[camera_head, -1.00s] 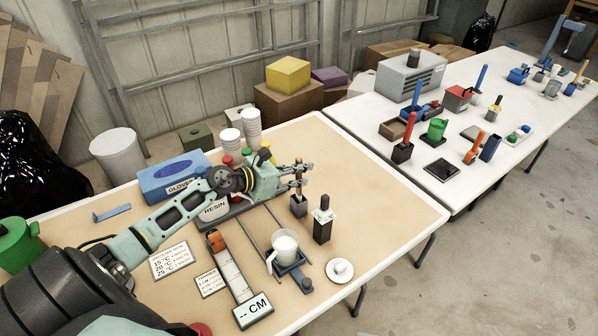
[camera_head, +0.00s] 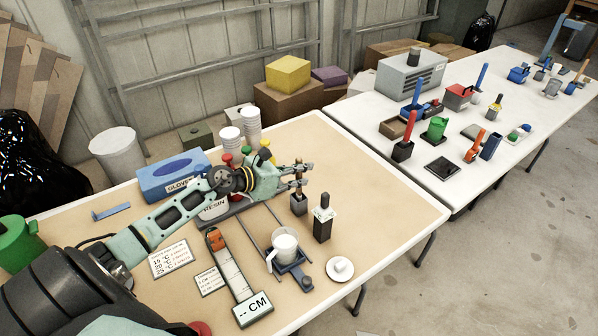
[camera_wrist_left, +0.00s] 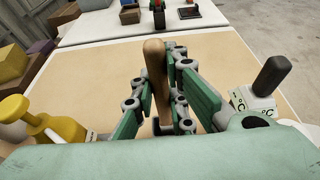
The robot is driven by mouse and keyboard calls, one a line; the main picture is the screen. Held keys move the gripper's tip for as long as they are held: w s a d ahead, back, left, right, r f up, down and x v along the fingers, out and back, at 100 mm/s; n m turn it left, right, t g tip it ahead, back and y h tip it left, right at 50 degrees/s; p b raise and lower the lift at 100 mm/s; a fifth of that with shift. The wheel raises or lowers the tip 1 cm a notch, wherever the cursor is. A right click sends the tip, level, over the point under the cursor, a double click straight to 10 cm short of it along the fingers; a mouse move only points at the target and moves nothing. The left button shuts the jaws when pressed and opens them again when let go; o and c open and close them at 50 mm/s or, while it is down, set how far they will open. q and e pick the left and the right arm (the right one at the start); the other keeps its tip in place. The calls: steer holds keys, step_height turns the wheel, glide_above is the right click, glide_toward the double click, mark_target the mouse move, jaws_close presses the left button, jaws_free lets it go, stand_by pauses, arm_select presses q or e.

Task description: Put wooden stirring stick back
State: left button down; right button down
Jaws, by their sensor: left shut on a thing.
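The wooden stirring stick (camera_wrist_left: 155,80) stands upright between the fingers of my left gripper (camera_wrist_left: 160,95) in the left wrist view. In the head view my left gripper (camera_head: 300,173) is shut on the stick's upper part. The stick (camera_head: 299,188) stands over a small dark square holder (camera_head: 298,205), with its lower end hidden in or behind the holder's rim. I cannot tell how deep it sits. My right gripper is not in view.
A white cup (camera_head: 284,247) sits on a rail stand in front. A resin container (camera_head: 213,207) and glove box (camera_head: 174,176) are left. The table's right part is clear.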

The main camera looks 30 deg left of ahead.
arm_select(q)
steer(key=shift+f, duration=0.35)
steer(key=c, duration=1.7)
jaws_free()
steer(key=shift+r, duration=0.1)
steer(key=shift+o, duration=0.2)
steer(key=v, duration=1.2)
